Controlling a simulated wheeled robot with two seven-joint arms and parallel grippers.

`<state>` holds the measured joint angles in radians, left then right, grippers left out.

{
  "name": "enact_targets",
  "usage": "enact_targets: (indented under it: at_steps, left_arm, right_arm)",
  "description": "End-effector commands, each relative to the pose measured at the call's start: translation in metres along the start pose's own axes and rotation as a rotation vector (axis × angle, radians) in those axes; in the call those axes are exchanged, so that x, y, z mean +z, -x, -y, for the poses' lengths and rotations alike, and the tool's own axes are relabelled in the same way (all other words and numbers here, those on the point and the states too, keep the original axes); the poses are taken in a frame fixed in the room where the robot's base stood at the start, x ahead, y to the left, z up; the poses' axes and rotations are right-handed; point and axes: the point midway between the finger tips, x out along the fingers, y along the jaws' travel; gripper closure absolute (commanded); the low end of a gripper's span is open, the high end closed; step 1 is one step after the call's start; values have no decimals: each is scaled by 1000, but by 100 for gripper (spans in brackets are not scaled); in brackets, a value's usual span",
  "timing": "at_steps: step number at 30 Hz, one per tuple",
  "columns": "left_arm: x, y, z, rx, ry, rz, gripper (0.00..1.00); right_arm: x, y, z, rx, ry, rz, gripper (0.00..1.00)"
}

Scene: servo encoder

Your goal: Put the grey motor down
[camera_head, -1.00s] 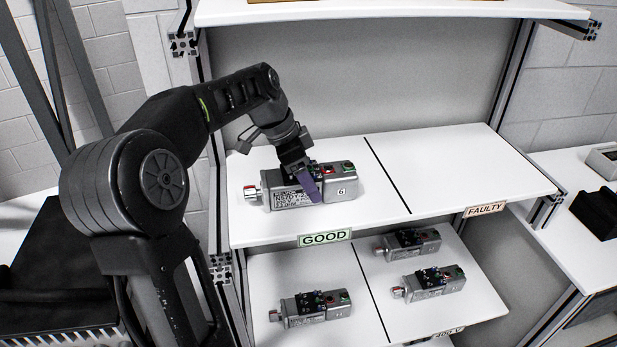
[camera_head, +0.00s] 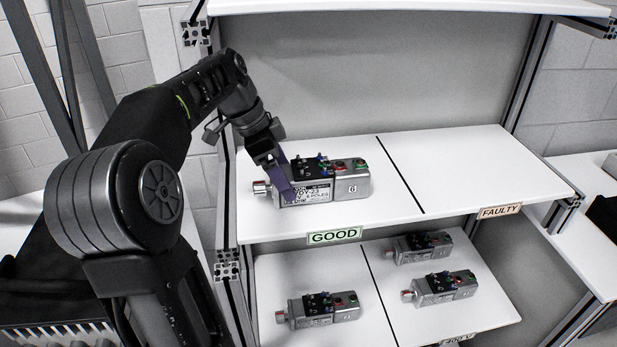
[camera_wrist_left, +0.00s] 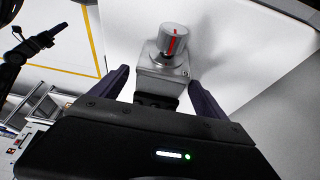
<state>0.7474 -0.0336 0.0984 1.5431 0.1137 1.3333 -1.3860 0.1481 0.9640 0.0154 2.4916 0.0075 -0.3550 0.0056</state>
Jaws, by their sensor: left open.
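The grey motor (camera_head: 345,188) lies on its side on the upper shelf's GOOD side. It has a label plate, coloured connectors on top, a "6" tag and a silver shaft knob at its left end. The wrist view shows its knob with a red stripe (camera_wrist_left: 174,40) and its grey end block (camera_wrist_left: 163,77). My left gripper (camera_head: 282,182) is open at the motor's left part. One purple finger shows in front of it in the head view. In the wrist view the fingers stand apart on either side of the motor; contact cannot be told.
The upper shelf (camera_head: 440,165) is split by a black line; its FAULTY side (camera_head: 499,211) is empty. Several similar motors lie on the lower shelf, including one at left (camera_head: 320,309). An upright post (camera_head: 227,240) stands at the shelf's left edge, near my arm.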

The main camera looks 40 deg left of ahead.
Motion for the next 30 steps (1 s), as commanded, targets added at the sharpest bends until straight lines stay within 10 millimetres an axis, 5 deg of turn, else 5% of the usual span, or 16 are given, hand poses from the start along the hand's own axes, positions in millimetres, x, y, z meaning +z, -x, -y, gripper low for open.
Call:
enact_targets:
  at_steps: [9,30]
  left_arm:
    - [43,17,0,0,0,0,15]
    - [45,19,0,0,-1,0,15]
  right_arm:
    - [-2,-10,-3,-4,3,-3,61]
    - [-1,-10,-3,-3,2,-3,61]
